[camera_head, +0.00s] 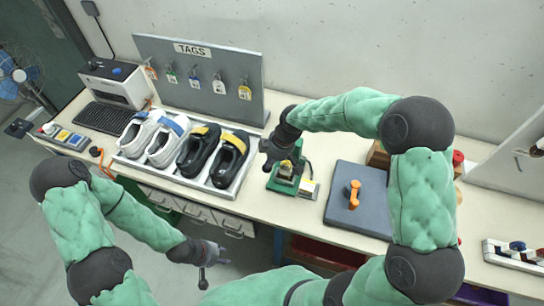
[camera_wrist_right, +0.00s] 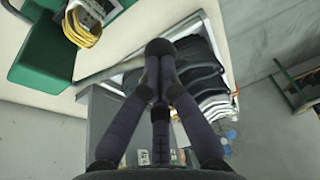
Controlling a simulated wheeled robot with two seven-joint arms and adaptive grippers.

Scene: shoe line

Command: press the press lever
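The press (camera_head: 284,187) is a small green stand on the table, with yellow pieces on it. In the right wrist view its green body (camera_wrist_right: 40,52) is at the upper left. My right gripper (camera_head: 272,154) is just left of the top of the press, and its fingers (camera_wrist_right: 158,50) come together at the tips. I cannot make out the press lever clearly; the gripper and wrist cover part of the press, and I cannot tell whether the fingers touch the lever. My left gripper (camera_head: 212,270) hangs in front of the table with its fingers apart and empty.
A tray (camera_head: 222,190) of several shoes stands left of the press. Behind it is the TAGS board (camera_head: 222,60). A dark grey slab (camera_head: 345,212) with an orange handle (camera_head: 354,190) lies to the right.

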